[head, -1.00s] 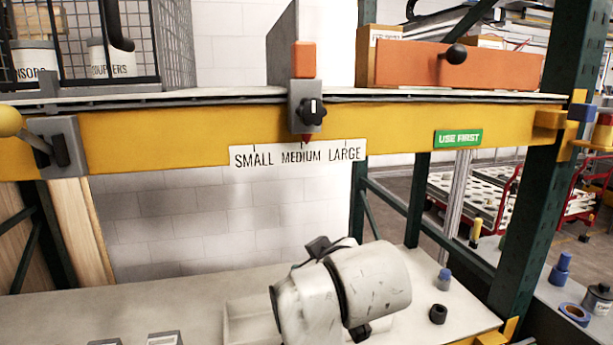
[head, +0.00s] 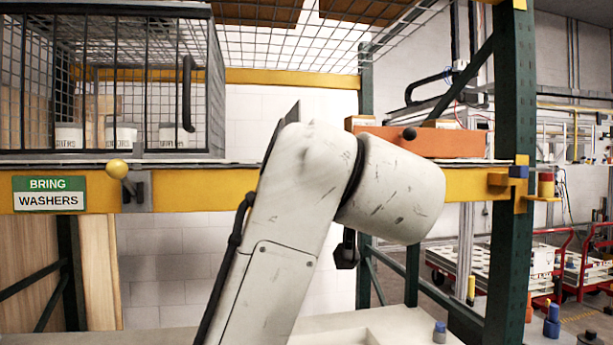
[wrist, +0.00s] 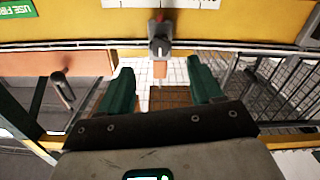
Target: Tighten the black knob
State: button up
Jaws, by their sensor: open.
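In the wrist view, the grey slider block (wrist: 160,32) sits on the yellow beam (wrist: 85,27), with its red pointer toward the white size label (wrist: 185,3). The black knob (wrist: 160,47) is on the block's face, small and dark; its angle is hard to tell. My gripper (wrist: 159,66) is open and empty, its two green fingers pointing toward the block, one to each side and apart from it.
An orange drawer (head: 425,141) with a dark knob stands on the shelf to the right. A wire cage (head: 200,90) stands at left. A green upright (head: 510,180) is at right.

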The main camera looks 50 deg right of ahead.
jog(key=p+x, duration=0.2)
jog(key=x, duration=0.7)
jog(key=c, duration=1)
